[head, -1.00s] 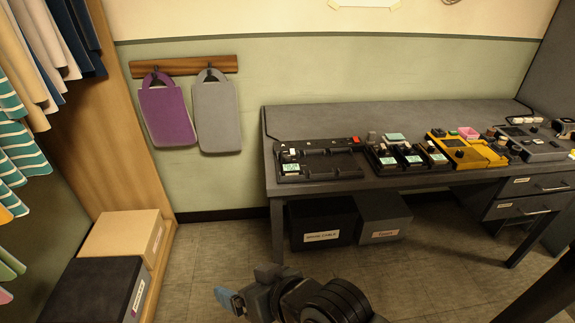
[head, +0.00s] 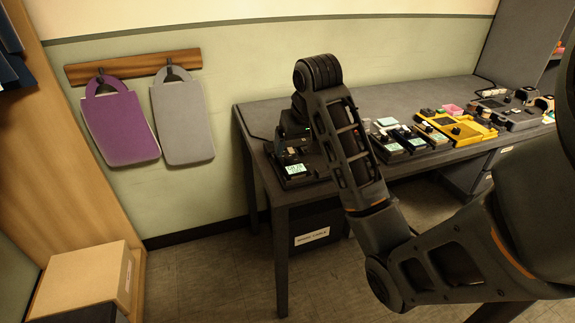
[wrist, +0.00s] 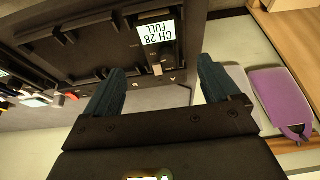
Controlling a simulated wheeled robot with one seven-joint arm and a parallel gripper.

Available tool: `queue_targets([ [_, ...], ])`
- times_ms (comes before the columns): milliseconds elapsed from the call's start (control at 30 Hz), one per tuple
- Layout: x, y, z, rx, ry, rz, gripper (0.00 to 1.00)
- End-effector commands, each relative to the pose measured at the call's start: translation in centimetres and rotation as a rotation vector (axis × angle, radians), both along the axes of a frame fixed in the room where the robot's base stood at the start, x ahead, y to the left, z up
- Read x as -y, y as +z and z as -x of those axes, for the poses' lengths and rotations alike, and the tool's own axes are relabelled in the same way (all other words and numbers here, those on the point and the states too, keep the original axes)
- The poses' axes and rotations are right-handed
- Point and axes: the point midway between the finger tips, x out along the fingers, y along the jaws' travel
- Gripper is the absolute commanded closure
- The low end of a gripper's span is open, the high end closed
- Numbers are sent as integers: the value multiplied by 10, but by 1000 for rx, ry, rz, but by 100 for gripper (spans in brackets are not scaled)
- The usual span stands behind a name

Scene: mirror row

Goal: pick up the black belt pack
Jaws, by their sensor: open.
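A black belt pack (wrist: 157,34) with a lit screen reading "CH 28 FULL" sits in a black charging tray (wrist: 85,35) in the wrist view. In the head view this pack (head: 293,170) shows at the near left end of the desk, its tray partly hidden behind my arm. My gripper (wrist: 160,68) is open and empty. Its two dark fingers point toward the tray, one on each side of the pack's line in the picture. No contact shows.
More packs with lit screens (head: 390,142) stand right of my arm on the desk (head: 250,110). A yellow unit (head: 465,130) and a grey console (head: 515,112) lie beyond. Purple (head: 120,128) and grey (head: 183,120) bags hang on the wall. A cardboard box (head: 85,275) stands at lower left.

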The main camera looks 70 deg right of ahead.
Motion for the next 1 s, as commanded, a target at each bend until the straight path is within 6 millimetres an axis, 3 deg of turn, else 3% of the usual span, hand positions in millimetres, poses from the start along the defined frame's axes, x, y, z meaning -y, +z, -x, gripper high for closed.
queue_targets([
  [467, 13, -32, -9, -10, -5, -2, 11],
  [733, 24, -64, -22, -10, -5, -2, 11],
  [1000, 26, -69, -24, -7, -3, 0, 11],
])
